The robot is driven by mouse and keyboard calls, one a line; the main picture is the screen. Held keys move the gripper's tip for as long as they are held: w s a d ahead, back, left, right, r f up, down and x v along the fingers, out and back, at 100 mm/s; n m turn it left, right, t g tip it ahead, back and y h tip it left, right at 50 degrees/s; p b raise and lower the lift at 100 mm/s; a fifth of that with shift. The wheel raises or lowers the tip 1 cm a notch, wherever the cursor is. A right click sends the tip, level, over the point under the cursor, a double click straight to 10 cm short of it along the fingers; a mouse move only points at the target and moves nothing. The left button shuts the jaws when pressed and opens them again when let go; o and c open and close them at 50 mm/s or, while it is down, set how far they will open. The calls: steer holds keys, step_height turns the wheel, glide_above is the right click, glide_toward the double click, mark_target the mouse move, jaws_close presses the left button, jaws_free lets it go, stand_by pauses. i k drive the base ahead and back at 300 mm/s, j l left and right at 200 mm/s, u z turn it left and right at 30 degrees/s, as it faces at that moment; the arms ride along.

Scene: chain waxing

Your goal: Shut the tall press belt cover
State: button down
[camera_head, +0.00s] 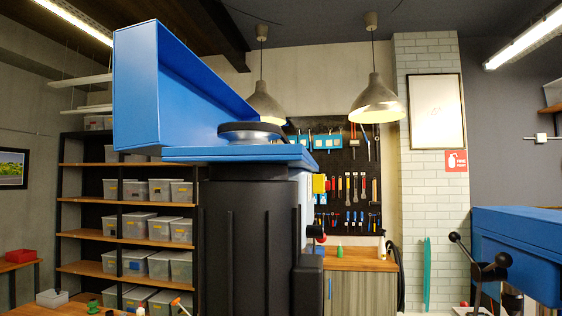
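The tall press stands close in front of me, left of the picture's middle, with a dark body (250,235) and a flat blue top (240,154). Its blue belt cover (136,95) is open, swung up and tilted, highest at the left. The cover's hollow inside (195,85) faces right. A dark round pulley (250,132) shows uncovered on the top. The cover's hinge cannot be made out. My gripper is not in view.
A second blue machine (520,240) with a ball-ended lever handle (482,265) stands at the right. Shelves with grey bins (160,190) are behind at left. A wooden-topped cabinet (358,260) and a tool board (350,165) are behind. Two lamps (377,100) hang above.

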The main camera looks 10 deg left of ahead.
mark_target(164, 95)
steer(key=j, duration=0.9)
steer(key=i+j, duration=0.1)
steer(key=j, duration=0.8)
